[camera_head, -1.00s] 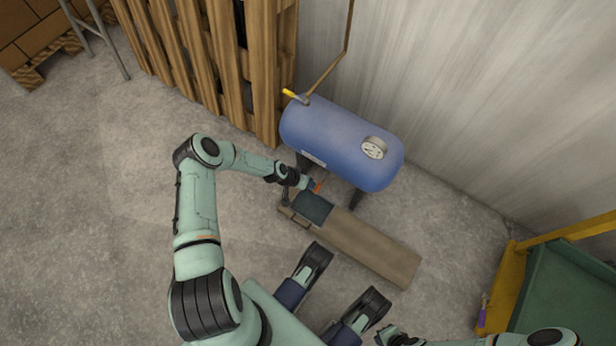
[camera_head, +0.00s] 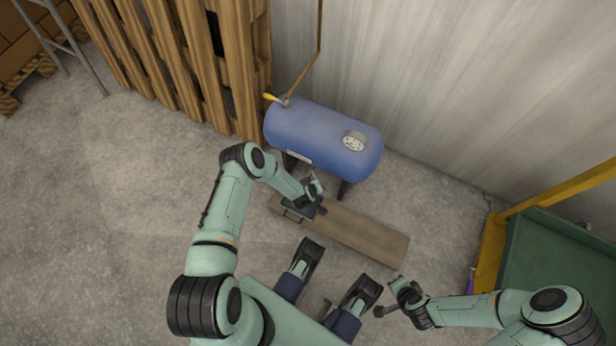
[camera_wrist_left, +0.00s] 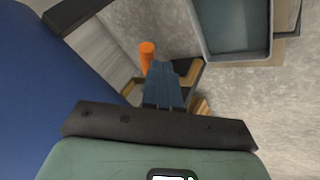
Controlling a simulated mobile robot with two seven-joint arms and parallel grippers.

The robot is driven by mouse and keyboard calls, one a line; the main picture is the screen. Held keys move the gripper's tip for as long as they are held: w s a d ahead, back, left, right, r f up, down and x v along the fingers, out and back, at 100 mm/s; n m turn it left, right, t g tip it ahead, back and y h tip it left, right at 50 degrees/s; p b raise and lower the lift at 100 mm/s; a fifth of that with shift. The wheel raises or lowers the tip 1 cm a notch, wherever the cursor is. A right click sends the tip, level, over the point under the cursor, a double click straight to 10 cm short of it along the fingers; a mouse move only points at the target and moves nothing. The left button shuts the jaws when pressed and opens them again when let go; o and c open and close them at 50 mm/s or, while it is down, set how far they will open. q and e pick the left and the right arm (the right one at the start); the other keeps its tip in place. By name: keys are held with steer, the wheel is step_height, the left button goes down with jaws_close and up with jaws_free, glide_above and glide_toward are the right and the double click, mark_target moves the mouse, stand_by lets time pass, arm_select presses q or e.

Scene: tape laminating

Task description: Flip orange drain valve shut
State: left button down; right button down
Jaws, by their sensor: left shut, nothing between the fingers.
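The orange drain valve handle (camera_wrist_left: 147,50) stands out under the blue tank (camera_wrist_left: 40,100) in the left wrist view. The tank also shows in the head view (camera_head: 310,135), where my arm and the tank hide the valve. My left gripper (camera_wrist_left: 163,72) is shut and empty; its blue fingertips are just right of the orange handle in the wrist view, and I cannot tell whether they touch it. In the head view my left gripper (camera_head: 315,188) is low by the tank's front side. My right gripper (camera_head: 393,300) is away at the lower right, its jaws unclear.
A dark tray (camera_wrist_left: 200,35) sits on a long wooden board (camera_head: 365,238) in front of the tank. A yellow lever (camera_head: 270,97) and pipe are at the tank's top left. Wooden pallets (camera_head: 195,60) stand left, and a green bin (camera_head: 550,260) with yellow frame stands right.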

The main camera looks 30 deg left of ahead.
arm_select(q)
steer(key=shift+w+d+n+y+b, duration=0.45)
steer(key=shift+w+d+n+y, duration=0.35)
steer(key=shift+w+n, duration=0.4)
arm_select(e)
steer(key=shift+d+f, duration=0.25)
steer(key=shift+f, duration=0.4)
arm_select(q)
steer(key=shift+d, duration=0.1)
arm_select(e)
steer(key=shift+s, duration=0.1)
arm_select(q)
steer(key=shift+s, duration=0.15)
